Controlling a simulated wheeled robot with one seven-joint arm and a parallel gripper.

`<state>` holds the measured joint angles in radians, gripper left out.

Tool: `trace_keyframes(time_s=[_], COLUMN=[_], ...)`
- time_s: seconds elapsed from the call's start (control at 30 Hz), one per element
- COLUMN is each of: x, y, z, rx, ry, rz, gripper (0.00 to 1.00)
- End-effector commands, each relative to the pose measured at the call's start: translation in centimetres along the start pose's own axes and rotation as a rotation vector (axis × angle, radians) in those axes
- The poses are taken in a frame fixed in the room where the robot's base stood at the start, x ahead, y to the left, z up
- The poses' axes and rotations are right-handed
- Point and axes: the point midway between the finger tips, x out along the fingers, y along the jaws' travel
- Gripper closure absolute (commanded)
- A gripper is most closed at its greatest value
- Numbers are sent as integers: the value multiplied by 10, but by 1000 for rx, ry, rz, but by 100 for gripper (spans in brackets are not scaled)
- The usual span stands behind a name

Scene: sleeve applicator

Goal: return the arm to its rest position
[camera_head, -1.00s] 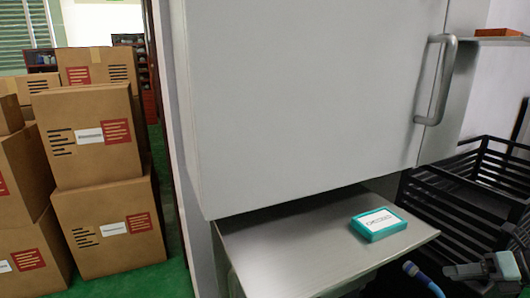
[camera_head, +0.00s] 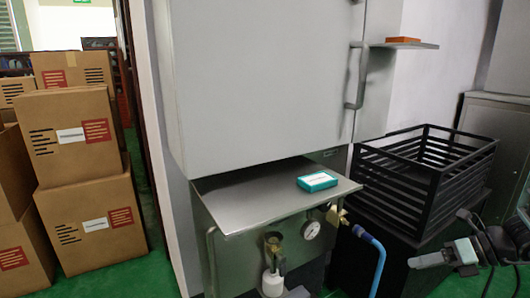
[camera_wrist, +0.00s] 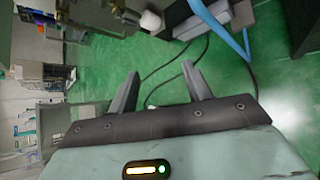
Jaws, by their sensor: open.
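My gripper (camera_wrist: 160,92) shows in the wrist view with its two fingers apart and nothing between them. Green floor and dark cables lie beyond the fingers. In the head view my arm's end (camera_head: 445,257) is at the lower right, in front of the black crate's stand. It is clear of the steel shelf and the crate.
A teal box (camera_head: 317,181) lies on the steel shelf (camera_head: 240,205) under a grey cabinet (camera_head: 255,80). A black slatted crate (camera_head: 425,170) stands right of it. A blue hose (camera_head: 375,250) hangs between them. Cardboard boxes (camera_head: 75,140) are stacked at left.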

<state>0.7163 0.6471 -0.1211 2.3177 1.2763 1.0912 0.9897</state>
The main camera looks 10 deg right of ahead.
Motion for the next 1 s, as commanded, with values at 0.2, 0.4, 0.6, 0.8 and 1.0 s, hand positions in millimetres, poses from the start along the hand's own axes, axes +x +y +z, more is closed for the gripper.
trace_keyframes(time_s=[0.2,0.4,0.6,0.8,1.0], x=[19,42,66,81,78], y=[32,80,147,234,286], z=[3,1,-14,-53,-85], rx=[-172,-444,-882,-1638,-2345], ry=[93,228,413,653,790], rz=[63,167,341,666,1000], gripper=[51,51,51,51,51])
